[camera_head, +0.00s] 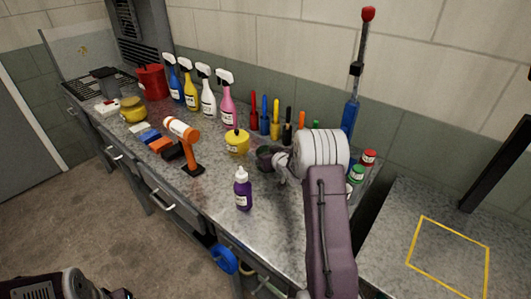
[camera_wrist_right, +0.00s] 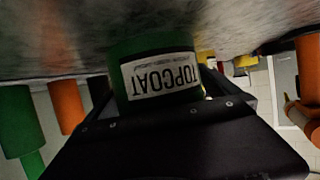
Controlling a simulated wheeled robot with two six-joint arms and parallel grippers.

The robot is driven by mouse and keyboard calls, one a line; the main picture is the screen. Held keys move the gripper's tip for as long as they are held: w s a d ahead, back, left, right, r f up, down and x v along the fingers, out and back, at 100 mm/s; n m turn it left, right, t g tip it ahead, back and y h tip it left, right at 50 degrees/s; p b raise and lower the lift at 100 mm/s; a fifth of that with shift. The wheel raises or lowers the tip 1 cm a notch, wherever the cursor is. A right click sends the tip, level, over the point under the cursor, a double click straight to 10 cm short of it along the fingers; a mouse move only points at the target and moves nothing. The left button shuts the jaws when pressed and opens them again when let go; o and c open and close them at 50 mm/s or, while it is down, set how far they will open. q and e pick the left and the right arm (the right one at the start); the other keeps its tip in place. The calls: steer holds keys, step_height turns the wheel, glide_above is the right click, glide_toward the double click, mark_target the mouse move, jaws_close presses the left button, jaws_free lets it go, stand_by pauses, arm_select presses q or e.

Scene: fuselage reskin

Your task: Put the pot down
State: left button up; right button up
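The green pot (camera_wrist_right: 160,75), labelled TOPCOAT, is upside down in the right wrist view, where the whole picture is inverted. My right gripper (camera_head: 273,160) is around it and looks shut on it. In the head view the pot (camera_head: 264,153) is small and dark, partly hidden by the gripper and wrist. Its base is at or very close to the grey bench top (camera_head: 222,182); I cannot tell whether it touches. Part of my left arm shows at the lower left of the head view; its gripper (camera_head: 118,294) is too cut off to read.
A yellow pot (camera_head: 237,141) stands just left of the green one, and a purple bottle (camera_head: 242,189) in front. Coloured markers and spray bottles line the back. An orange tool (camera_head: 184,140) stands farther left. Small lidded pots (camera_head: 356,174) stand right of my arm.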

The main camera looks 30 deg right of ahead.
steer(key=shift+s+r, duration=0.1)
steer(key=shift+r, duration=0.15)
steer(key=v, duration=1.2)
steer(key=shift+f, duration=0.1)
